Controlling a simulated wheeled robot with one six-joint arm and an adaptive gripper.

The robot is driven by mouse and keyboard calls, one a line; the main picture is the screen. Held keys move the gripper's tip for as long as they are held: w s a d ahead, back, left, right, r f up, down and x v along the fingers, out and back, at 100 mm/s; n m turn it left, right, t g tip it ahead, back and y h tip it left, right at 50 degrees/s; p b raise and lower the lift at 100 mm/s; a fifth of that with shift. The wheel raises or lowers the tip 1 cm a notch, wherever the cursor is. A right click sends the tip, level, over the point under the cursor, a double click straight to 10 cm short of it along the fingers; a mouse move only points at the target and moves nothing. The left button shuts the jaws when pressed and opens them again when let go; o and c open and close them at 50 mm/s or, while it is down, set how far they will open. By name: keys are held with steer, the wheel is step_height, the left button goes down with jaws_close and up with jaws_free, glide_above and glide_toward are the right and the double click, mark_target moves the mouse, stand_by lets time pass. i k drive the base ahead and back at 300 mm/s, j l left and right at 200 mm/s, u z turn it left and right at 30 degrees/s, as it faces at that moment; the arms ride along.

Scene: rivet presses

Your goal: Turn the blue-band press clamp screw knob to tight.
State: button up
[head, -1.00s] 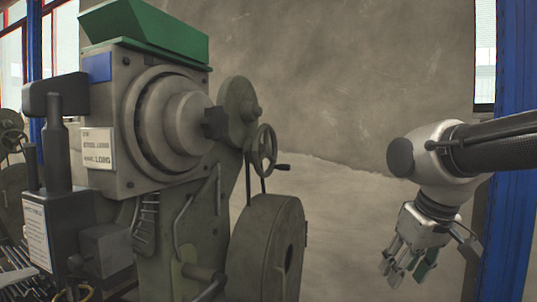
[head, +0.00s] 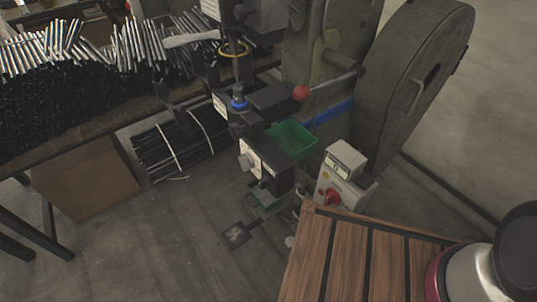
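The green press (head: 325,35) in the head view has a blue band (head: 330,114) low on its body. A blue ring (head: 238,103) circles the spindle below the press head. A pale grey knob (head: 248,161) sits on the front of a dark block with a white label, low on the press. A lever with a red ball (head: 300,93) sticks out beside the spindle. I cannot tell for sure which part is the clamp screw knob or how tight it is. My gripper is not in view.
A control box (head: 345,185) with a red switch stands right of the press. A green tray (head: 291,141) sits behind the block. A slatted wooden top (head: 340,262) fills the bottom. Rods crowd a bench (head: 75,145) at left; bundled rods (head: 180,145) lie beside it. Floor at lower left is mostly clear.

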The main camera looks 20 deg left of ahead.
mark_target(236, 131)
steer(key=u, duration=1.45)
